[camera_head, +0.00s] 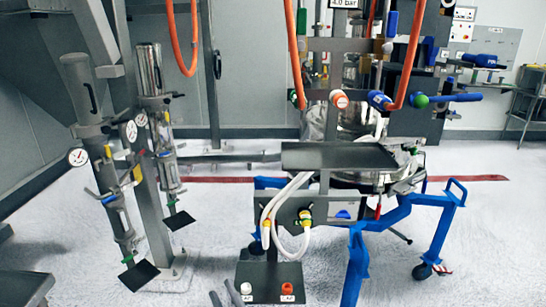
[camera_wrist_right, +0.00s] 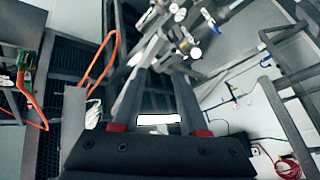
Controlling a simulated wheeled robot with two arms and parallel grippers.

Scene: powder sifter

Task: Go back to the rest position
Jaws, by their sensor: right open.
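My right gripper (camera_head: 225,293) shows at the bottom edge of the head view, left of centre, as two grey fingertips standing apart. In the right wrist view the two dark fingers of the right gripper (camera_wrist_right: 158,78) are spread, with nothing held between them. A white patch shows between the finger bases. The gripper is in front of the sifter stand and appears clear of it. My left gripper is in neither view.
Steel columns with gauges (camera_head: 78,157) stand left. Orange hoses (camera_head: 416,55) hang above.

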